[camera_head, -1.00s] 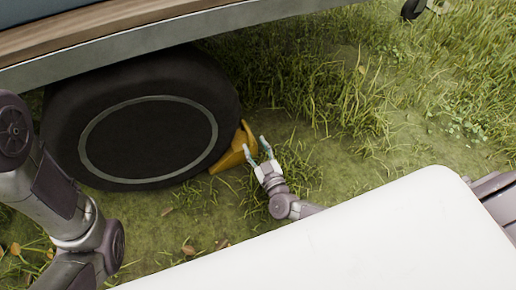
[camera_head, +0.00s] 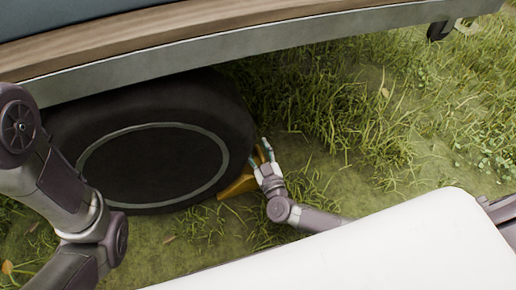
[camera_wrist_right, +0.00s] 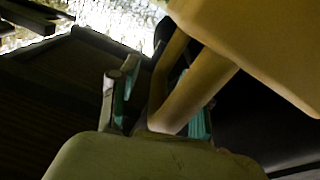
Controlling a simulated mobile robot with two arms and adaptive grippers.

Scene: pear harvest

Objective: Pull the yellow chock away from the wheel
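The yellow chock (camera_head: 238,187) sits on the grass against the lower right side of the black wheel (camera_head: 150,165). My right gripper (camera_head: 259,152) is at the chock, its fingers spread and partly overlapping it in the head view. In the right wrist view the chock's body (camera_wrist_right: 265,45) fills the upper right. A bar-like yellow handle (camera_wrist_right: 198,92) runs down between the two teal-padded fingers (camera_wrist_right: 160,98), with a gap visible on its left side. Whether a finger touches it I cannot tell. My left arm shows at the left; its gripper is out of view.
Open grass (camera_head: 380,150) lies to the right of the chock. A small dark caster-like part (camera_head: 440,30) is at the upper right.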

